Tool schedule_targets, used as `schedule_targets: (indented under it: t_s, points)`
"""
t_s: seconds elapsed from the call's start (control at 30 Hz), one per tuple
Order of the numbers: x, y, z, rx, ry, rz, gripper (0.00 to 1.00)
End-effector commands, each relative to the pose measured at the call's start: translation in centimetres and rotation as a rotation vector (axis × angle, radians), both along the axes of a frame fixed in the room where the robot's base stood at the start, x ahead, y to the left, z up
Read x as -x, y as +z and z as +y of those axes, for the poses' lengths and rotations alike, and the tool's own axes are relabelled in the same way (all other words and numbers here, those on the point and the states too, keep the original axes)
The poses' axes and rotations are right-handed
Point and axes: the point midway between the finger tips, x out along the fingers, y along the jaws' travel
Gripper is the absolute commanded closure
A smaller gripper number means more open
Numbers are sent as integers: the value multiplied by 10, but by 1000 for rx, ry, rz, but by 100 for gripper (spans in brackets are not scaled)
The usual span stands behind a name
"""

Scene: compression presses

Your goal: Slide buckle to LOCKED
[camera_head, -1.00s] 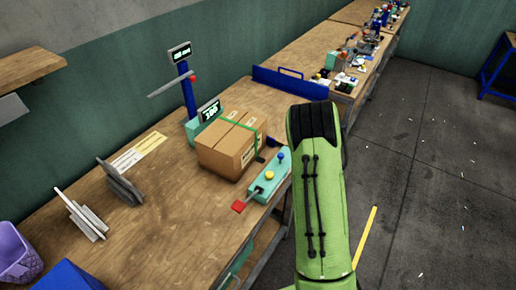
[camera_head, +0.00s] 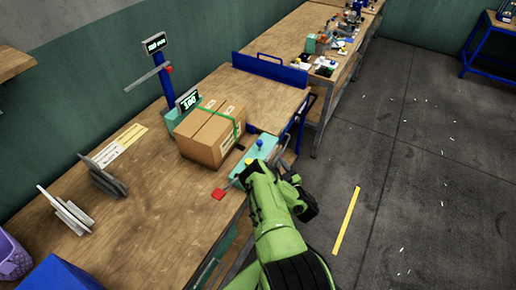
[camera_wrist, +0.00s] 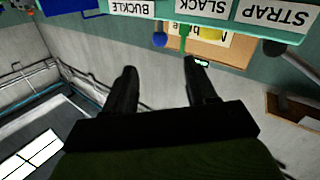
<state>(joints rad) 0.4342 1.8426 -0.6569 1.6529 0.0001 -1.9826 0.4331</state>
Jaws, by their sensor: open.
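A teal control panel (camera_head: 266,147) stands at the table's front edge, partly hidden by my arm in the head view. One blue knob (camera_head: 260,143) shows on it. In the wrist view its labels BUCKLE (camera_wrist: 133,8), SLACK (camera_wrist: 202,14) and STRAP (camera_wrist: 275,13) appear upside down along the top. A blue knob (camera_wrist: 159,40) hangs near the BUCKLE and SLACK labels; which label it belongs to I cannot tell. My gripper (camera_wrist: 163,66) is open and empty, its fingers apart and short of the panel. A cardboard box (camera_head: 207,137) with a green strap sits behind the panel.
A blue post with displays (camera_head: 164,80) rises behind the box. Grey upright plates (camera_head: 103,177) stand on the left. The wooden table (camera_head: 165,222) is clear in front of them.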

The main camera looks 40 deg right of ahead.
Motion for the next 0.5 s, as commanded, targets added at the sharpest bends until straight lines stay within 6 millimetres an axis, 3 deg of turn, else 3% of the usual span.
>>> schedule_targets:
  t_s: [0.03,0.5]
  points:
    - [-3,-11,0,1,1,-1,43]
    - [-21,-8,-3,1,-6,-5,43]
